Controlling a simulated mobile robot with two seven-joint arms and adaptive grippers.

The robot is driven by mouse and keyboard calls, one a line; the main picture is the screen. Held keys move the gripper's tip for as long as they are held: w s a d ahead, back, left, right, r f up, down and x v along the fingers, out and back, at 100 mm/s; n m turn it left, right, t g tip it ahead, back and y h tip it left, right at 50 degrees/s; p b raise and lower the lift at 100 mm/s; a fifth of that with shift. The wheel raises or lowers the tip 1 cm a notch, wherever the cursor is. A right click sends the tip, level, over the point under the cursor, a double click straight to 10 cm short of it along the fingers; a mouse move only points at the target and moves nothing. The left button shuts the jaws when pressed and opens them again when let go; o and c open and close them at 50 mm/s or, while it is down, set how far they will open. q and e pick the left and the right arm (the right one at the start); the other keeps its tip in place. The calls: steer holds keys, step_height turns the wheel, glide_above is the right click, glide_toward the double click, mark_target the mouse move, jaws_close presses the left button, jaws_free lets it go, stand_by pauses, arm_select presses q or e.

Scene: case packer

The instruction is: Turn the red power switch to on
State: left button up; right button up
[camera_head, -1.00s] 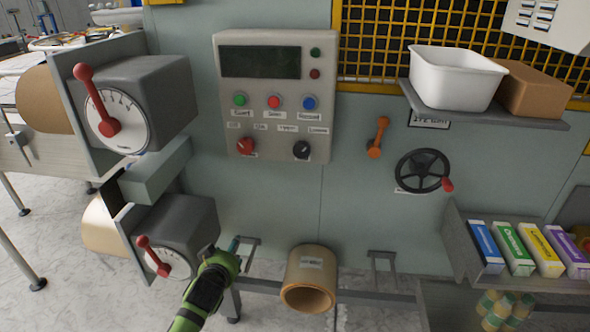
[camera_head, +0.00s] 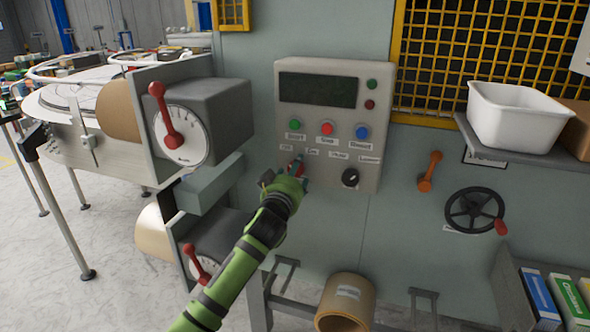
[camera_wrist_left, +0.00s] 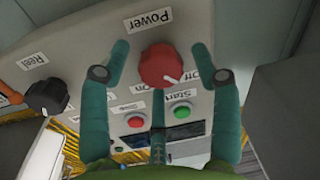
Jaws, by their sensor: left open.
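The red power switch (camera_wrist_left: 160,65) is a round knob on the grey control panel (camera_wrist_left: 135,35), below the "Power" label in the left wrist view. Its white mark points to the lower right, towards the "Off" label (camera_wrist_left: 184,79); the "On" label (camera_wrist_left: 159,95) is beside it. My left gripper (camera_wrist_left: 160,52) is open, with one finger left of the knob and one right of it, and gaps show on both sides. In the head view my left gripper (camera_head: 297,172) is at the lower left of the panel (camera_head: 350,115) and hides most of the switch. My right gripper is not in view.
Start (camera_head: 294,125), stop (camera_head: 327,129) and blue (camera_head: 362,132) buttons sit just above the switch. A black knob (camera_head: 350,178) is to its right. A dial with a red lever (camera_head: 170,120) juts out at the left. An orange handle (camera_head: 429,172) and handwheel (camera_head: 474,210) are further right.

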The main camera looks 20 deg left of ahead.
arm_select(q)
steer(key=shift+w, duration=0.4)
steer(key=c, duration=1.1)
